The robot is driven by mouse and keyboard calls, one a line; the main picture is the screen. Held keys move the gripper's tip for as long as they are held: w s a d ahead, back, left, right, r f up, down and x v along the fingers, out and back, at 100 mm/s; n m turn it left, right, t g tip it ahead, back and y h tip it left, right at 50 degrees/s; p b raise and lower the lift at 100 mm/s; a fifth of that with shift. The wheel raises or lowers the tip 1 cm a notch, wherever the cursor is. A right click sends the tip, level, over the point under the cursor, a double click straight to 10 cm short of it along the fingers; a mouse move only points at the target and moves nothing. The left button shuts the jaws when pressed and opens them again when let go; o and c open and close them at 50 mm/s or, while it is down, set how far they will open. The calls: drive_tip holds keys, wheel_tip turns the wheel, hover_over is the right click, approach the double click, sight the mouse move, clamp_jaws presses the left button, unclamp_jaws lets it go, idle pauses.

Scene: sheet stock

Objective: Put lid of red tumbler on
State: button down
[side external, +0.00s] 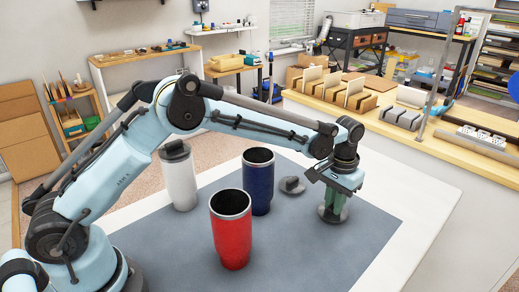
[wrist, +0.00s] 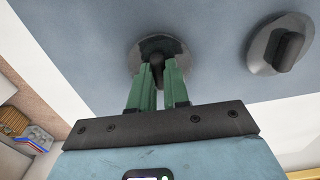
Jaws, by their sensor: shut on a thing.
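The red tumbler (side external: 231,232) stands upright and open-topped at the front of the grey mat (side external: 330,245) in the side view. My gripper (side external: 334,198), to the right of the tumblers, has its green fingers pointing down. In the wrist view, my gripper (wrist: 160,82) is shut on the raised tab of a round dark grey lid (wrist: 150,48). The same lid (side external: 332,215) shows under the fingers in the side view, at or very near the mat. A second grey lid (side external: 292,185) lies on the mat, also seen in the wrist view (wrist: 280,43). I cannot tell which lid belongs to the red tumbler.
An open dark blue tumbler (side external: 258,182) stands behind the red one. A white tumbler (side external: 180,178) with its lid on stands at the back left. The mat's right front is clear. A wooden counter (side external: 440,140) with bins runs behind the table.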

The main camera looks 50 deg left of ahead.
drive_tip(key=shift+r, duration=2)
drive_tip(key=shift+s+r, duration=0.2)
drive_tip(key=shift+r, duration=0.15)
drive_tip(key=s+a+r, duration=0.2)
drive_tip(key=s+r, duration=0.9)
drive_tip(key=r, duration=0.2)
drive_tip(key=s+a+r, duration=0.2)
drive_tip(key=s, duration=0.5)
drive_tip(key=s+a+r, duration=0.2)
drive_tip(key=s, duration=0.5)
drive_tip(key=shift+s+r, duration=0.35)
drive_tip(key=shift+r, duration=0.05)
